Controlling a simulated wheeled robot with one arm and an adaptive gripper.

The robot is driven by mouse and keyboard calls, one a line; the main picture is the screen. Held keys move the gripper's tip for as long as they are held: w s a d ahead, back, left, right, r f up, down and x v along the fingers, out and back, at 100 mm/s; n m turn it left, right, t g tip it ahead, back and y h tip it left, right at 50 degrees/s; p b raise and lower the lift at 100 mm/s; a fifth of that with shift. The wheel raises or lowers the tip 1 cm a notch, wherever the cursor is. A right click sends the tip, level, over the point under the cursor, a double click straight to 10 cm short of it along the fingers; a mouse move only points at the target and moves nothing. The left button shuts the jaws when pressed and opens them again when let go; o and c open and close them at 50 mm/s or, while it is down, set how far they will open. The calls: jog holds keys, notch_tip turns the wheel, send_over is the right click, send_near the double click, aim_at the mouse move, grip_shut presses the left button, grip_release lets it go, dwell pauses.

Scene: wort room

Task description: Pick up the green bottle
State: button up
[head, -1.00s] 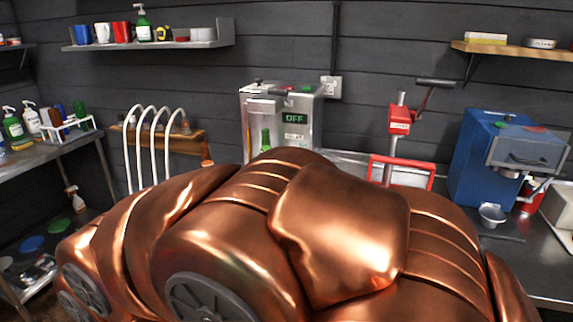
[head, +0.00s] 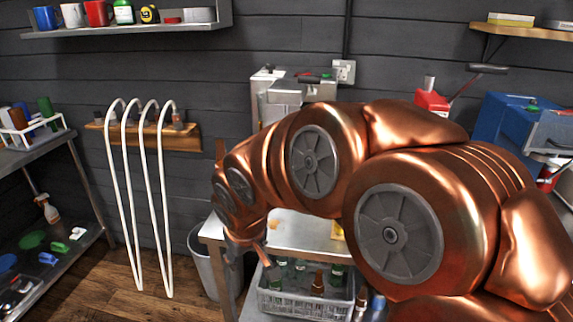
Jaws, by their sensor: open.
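Several green bottles (head: 337,276) stand in a pale crate (head: 305,305) on a lower level, below the steel bench, with a brown bottle (head: 317,284) among them. My gripper (head: 250,258) hangs at the end of my copper arm, pointing down, at the upper left of the crate. It is open, and I see nothing held in it. Its fingers are small and partly dark against the bench, so their distance to the nearest bottle cannot be told.
A steel bench (head: 300,232) lies behind my gripper. A shelf unit (head: 55,150) is at far left. Wooden floor (head: 150,300) is clear between them.

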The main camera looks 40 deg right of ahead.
jog(key=w+d+r+m+t+h, duration=0.1)
jog(key=w+d+r+t, duration=0.25)
jog(key=w+d, duration=0.5)
jog(key=w+d+r+t+h, duration=0.1)
jog(key=w+d+r+t, duration=0.25)
jog(key=w+d, duration=0.5)
jog(key=s+d+r+t+b, duration=0.1)
jog(key=s+d+r+t, duration=0.2)
jog(key=d, duration=0.4)
jog(key=s+d+r+t, duration=0.1)
jog(key=d+r+t, duration=0.3)
jog(key=d, duration=0.3)
jog(key=shift+p+x, duration=0.75)
jog(key=shift+x, duration=3.15)
grip_shut()
